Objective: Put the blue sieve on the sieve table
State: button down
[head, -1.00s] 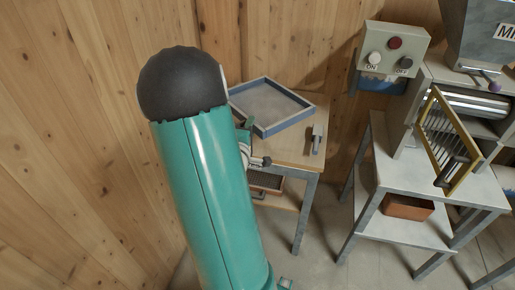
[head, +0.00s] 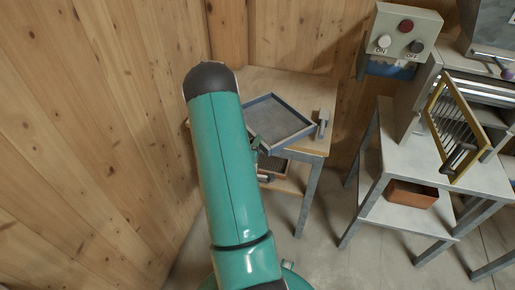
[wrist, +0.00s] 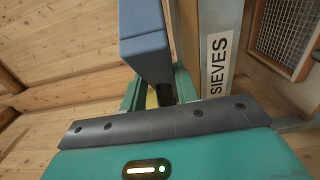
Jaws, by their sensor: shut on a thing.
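The blue sieve (head: 282,122), a square tray with a blue-grey rim and grey mesh, is over the top of the wooden sieve table (head: 318,92). My gripper (head: 257,146) is at its near left side, partly hidden by my arm. In the wrist view my gripper (wrist: 158,92) is shut on the blue rim of the sieve (wrist: 145,45). The table's grey frame in that view carries a "SIEVES" label (wrist: 218,62). The sieve looks close to the tabletop; I cannot tell whether it touches all along.
A metal hand tool (head: 322,124) lies at the table's right edge. A brown-framed sieve (wrist: 287,35) is on the lower shelf. Wooden walls close the left and back.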

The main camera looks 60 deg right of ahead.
jog(key=shift+f, duration=0.7)
jog(key=c, duration=1)
grip_release()
jog(key=shift+f, duration=0.15)
jog(key=shift+c, duration=0.2)
jog(key=s+a, duration=0.2)
jog(key=a, duration=1)
